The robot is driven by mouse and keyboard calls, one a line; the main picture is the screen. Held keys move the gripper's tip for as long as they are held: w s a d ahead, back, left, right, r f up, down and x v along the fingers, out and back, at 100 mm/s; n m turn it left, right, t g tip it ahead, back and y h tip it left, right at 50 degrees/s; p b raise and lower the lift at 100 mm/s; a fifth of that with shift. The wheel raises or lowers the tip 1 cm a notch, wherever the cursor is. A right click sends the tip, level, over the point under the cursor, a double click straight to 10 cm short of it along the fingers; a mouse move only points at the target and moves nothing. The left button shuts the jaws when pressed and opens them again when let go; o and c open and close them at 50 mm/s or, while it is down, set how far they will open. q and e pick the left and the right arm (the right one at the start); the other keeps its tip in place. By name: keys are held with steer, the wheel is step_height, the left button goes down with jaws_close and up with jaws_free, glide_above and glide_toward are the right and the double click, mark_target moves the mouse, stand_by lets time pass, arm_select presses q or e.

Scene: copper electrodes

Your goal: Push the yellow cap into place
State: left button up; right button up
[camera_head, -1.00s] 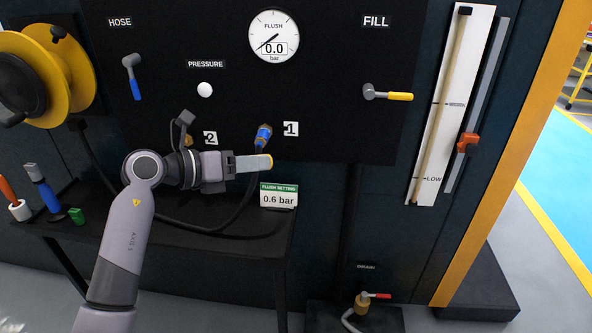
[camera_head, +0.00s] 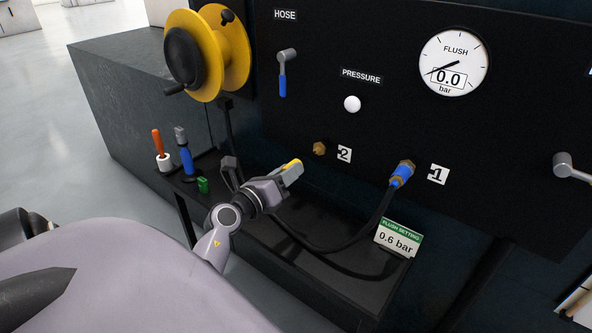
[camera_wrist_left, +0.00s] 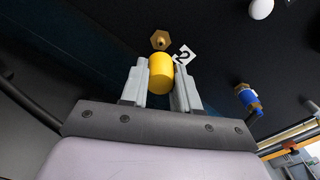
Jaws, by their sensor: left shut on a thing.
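The yellow cap (camera_wrist_left: 161,74) is clamped between the two fingers of my left gripper (camera_wrist_left: 161,85) in the left wrist view. In the head view a yellow part of the cap (camera_head: 293,165) shows at the fingertips of my left gripper (camera_head: 288,174). The brass port 2 (camera_head: 319,148) on the black panel is bare, beside the label "2" (camera_head: 344,154). It also shows in the left wrist view (camera_wrist_left: 161,40), just beyond the cap. The cap and port appear apart. My right gripper is not in view.
A blue hose coupling (camera_head: 402,173) sits on port 1, its black hose looping down over the shelf (camera_head: 350,290). A "0.6 bar" card (camera_head: 397,239) stands at the shelf's right. Tools, including a blue-handled one (camera_head: 184,155), and a green block (camera_head: 203,185) are at its left.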

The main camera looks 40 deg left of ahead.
mark_target(315, 152)
arm_select(q)
steer(key=shift+w+a+p, duration=0.2)
steer(key=shift+w+p, duration=0.25)
steer(key=shift+w, duration=2.3)
steer(key=shift+w+a, duration=0.1)
steer(key=shift+w, duration=1.25)
steer(key=o, duration=1.6)
